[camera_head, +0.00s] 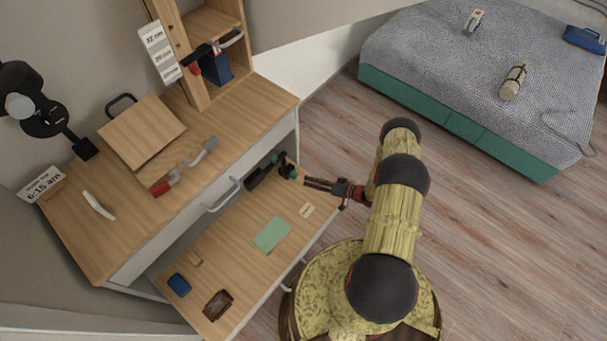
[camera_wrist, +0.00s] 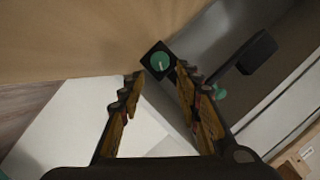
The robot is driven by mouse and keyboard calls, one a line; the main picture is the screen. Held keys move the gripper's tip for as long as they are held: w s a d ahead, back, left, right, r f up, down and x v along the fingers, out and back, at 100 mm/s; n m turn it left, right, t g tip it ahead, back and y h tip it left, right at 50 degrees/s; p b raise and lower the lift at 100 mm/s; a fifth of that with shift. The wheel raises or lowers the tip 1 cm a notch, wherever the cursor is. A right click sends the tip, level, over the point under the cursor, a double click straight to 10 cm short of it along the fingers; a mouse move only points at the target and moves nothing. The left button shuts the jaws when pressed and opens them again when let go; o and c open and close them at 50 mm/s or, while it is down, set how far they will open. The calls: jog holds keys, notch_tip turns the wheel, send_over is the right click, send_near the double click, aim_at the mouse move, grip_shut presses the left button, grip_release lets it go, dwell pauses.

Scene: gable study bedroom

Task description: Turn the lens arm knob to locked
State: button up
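A round green knob with a pale line across its face (camera_wrist: 159,62) sits on a dark square base in the wrist view, just beyond and between my fingertips. My gripper (camera_wrist: 158,82) is open and empty, its two fingers apart and not seen touching the knob. In the head view, my gripper (camera_head: 306,183) points left over the right side of the pulled-out drawer, beside a small dark fixture with green parts (camera_head: 288,170). A second green piece (camera_wrist: 220,91) and a dark block on an arm (camera_wrist: 257,52) lie right of the fingers. I cannot read any locked mark.
The open drawer (camera_head: 228,262) holds a green pad (camera_head: 271,235), a small card (camera_head: 306,210), a blue item (camera_head: 179,285) and a brown tray (camera_head: 217,305). The desk (camera_head: 85,235) stands behind it, with a red-ended tool (camera_head: 165,184). Floor right of my arm is clear.

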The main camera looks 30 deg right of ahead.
aim_at(296, 176)
jog(key=b+x, duration=0.2)
jog(key=x, duration=0.5)
jog(key=shift+w+a+f, duration=0.1)
jog(key=shift+w+a, duration=0.05)
jog(key=shift+c, duration=0.3)
jog(key=c, duration=0.7)
jog(key=shift+c, duration=0.6)
jog(key=shift+m+y, duration=0.3)
jog(key=shift+m, duration=0.2)
jog(key=o, duration=0.9)
